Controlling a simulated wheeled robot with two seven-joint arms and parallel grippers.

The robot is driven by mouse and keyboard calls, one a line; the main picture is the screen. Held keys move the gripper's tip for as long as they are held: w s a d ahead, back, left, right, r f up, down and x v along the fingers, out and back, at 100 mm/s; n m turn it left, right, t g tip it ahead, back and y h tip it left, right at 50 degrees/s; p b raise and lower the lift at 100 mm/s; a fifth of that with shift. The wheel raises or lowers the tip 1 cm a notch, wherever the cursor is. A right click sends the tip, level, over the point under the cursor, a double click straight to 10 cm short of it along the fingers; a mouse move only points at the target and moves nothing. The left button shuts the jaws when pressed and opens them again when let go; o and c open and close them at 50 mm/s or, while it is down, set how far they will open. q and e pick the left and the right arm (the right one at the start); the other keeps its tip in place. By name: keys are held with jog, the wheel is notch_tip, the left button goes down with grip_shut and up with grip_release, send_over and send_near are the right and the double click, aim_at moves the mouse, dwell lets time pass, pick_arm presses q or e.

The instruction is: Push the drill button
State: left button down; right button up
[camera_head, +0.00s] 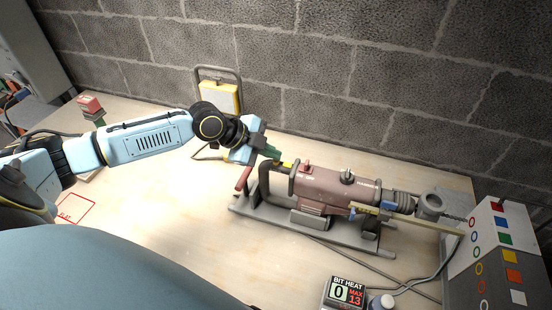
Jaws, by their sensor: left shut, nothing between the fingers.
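The drill (335,188) is a dull red, horizontal machine on a grey sled base, right of centre in the head view. A small red knob or button (306,166) stands on top of its rear end, and a grey knob (347,175) stands further forward. I cannot tell for sure which is the drill button. My left gripper (271,153) is shut and empty, at the drill's rear handle, left of the red knob. Its tips are close to a small yellow part (286,163); I cannot tell whether they touch. My right gripper is not in view.
A sign reading BIT HEAT 0, MAX 13 (347,292) stands at the front beside a small bottle (381,302). A grey box with coloured shapes (495,255) is at the right. A yellow lamp (219,97) stands by the block wall. The table's left middle (165,215) is clear.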

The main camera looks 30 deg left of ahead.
pick_arm(q)
jog(key=shift+r, duration=0.35)
notch_tip(320, 180, up, 6)
jog(key=p, duration=0.5)
